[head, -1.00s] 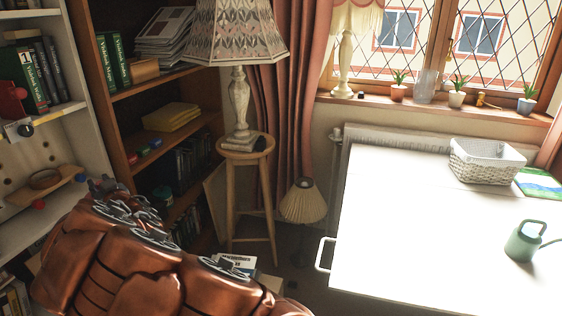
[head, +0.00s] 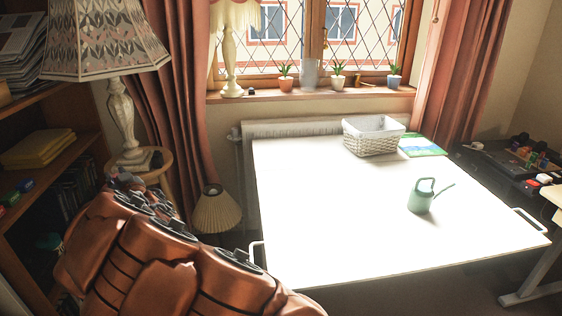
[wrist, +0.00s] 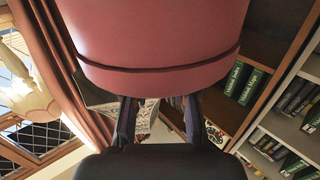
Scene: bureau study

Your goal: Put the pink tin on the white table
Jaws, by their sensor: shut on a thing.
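The pink tin (wrist: 158,35) fills the upper middle of the wrist view, with a darker band near its lower edge. My gripper (wrist: 158,112) is shut on it, its two dark fingers reaching up to the tin. In the head view my orange-brown arm fills the lower left; the tin and the fingers cannot be made out there. The white table (head: 330,225) stands at centre right in the head view, to the right of my arm, with a broad bare top.
On the table are a white wicker basket (head: 373,141) and a green-blue picture book (head: 421,145) at the back, and a green watering can (head: 420,200) at the right. A floor lamp (head: 216,210) stands left of the table. A bookcase and large lamp (head: 122,110) are at the left.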

